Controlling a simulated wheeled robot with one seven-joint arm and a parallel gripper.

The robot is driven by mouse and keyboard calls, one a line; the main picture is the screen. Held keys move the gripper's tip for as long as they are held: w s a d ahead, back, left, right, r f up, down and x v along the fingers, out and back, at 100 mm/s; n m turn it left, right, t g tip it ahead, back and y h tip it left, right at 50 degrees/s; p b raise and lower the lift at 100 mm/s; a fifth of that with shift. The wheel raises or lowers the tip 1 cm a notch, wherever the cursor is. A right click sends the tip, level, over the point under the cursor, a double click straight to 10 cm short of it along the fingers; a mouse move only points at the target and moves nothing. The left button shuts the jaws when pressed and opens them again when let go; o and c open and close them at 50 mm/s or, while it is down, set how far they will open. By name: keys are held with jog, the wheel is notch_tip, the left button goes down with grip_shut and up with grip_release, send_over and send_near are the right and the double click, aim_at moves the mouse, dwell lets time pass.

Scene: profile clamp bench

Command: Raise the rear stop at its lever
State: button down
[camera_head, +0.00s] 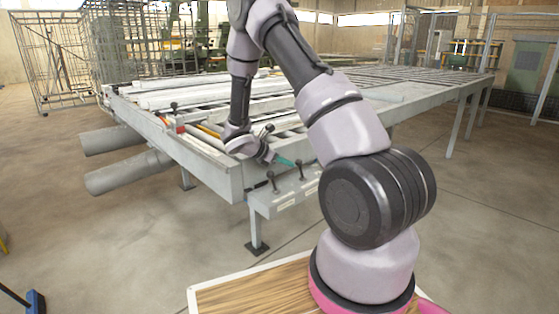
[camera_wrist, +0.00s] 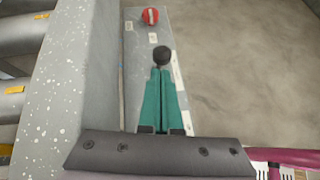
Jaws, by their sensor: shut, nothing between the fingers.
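My gripper (camera_head: 293,163) is over the lever shelf (camera_head: 285,197) at the near end of the bench. Its teal fingers are together and empty, and they also show in the wrist view (camera_wrist: 161,75). A lever with a round black knob (camera_wrist: 162,55) sits right at the fingertips; I cannot tell whether they touch. In the head view this appears to be the upright lever (camera_head: 301,171) on the shelf. Another black-knobbed lever (camera_head: 272,181) stands to its left. The labels are too small to read, so I cannot tell which lever serves the rear stop.
A red round button (camera_wrist: 150,16) with a white bar lies farther along the shelf. The grey bench frame (camera_wrist: 55,100) rises beside the gripper. Long profiles (camera_head: 200,92) lie on the bench. Large grey tubes (camera_head: 130,172) jut out left. Open floor lies right of the shelf.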

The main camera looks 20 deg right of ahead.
jog(key=shift+d+f, duration=0.2)
jog(key=shift+d, duration=0.1)
jog(key=shift+w+r, duration=0.1)
jog(key=shift+d+r+y, duration=0.15)
jog(key=shift+d+y, duration=0.1)
jog(key=shift+y, duration=0.05)
jog(key=d+y, duration=0.1)
jog(key=w+d+r+g+y, duration=0.1)
jog(key=d+y, duration=0.1)
jog(key=shift+w+d+r, duration=0.15)
jog(key=shift+r, duration=0.2)
jog(key=shift+w+d+r, duration=0.1)
jog(key=shift+w+d, duration=0.2)
jog(key=shift+d, duration=0.55)
jog(key=shift+w+d+r, duration=0.1)
jog(key=shift+w+d, duration=0.2)
jog(key=shift+d, duration=0.5)
